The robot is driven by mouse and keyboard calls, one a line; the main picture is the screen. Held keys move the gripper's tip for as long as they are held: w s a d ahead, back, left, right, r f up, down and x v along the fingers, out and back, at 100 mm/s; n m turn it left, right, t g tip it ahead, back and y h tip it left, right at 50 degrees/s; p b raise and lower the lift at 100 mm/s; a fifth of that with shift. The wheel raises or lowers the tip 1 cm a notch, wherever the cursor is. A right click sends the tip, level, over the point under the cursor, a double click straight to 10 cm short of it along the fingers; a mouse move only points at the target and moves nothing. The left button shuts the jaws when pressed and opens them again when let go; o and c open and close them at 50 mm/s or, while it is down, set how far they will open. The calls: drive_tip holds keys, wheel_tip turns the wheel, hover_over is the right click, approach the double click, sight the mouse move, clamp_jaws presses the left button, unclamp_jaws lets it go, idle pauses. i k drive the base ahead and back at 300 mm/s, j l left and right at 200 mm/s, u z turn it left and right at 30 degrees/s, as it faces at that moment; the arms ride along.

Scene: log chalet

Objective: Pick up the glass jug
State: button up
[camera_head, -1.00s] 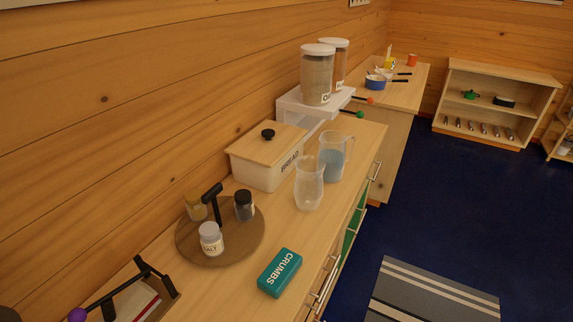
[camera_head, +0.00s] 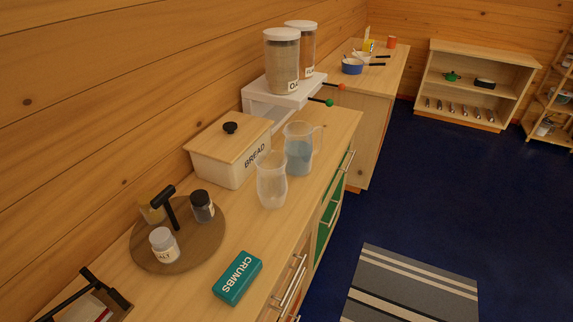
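Two clear vessels stand upright on the wooden counter (camera_head: 221,228). The farther one is a glass jug (camera_head: 299,150) with a handle on its right side and bluish contents. Just nearer and to its left stands a clear carafe-like vessel (camera_head: 271,181) with no handle that I can see. The two overlap slightly in the picture, and I cannot tell whether they touch. My gripper is not in view.
A bread box (camera_head: 218,168) stands left of the jug. A white riser (camera_head: 262,98) with canisters is behind it. A round board (camera_head: 150,250) with jars and a teal crumbs tin (camera_head: 237,279) are nearer. The blue floor (camera_head: 400,190) is open beyond the counter's right edge.

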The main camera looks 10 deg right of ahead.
sight(298, 147)
drive_tip(key=l+u, duration=0.4)
drive_tip(key=i+l+u, duration=0.1)
drive_tip(key=l+u, duration=0.15)
drive_tip(key=u, duration=0.2)
drive_tip(key=l+u, duration=0.55)
drive_tip(key=l, duration=0.6)
drive_tip(key=l+z, duration=0.4)
drive_tip(key=i+l+z, duration=0.15)
drive_tip(key=z, duration=0.2)
drive_tip(key=l, duration=0.1)
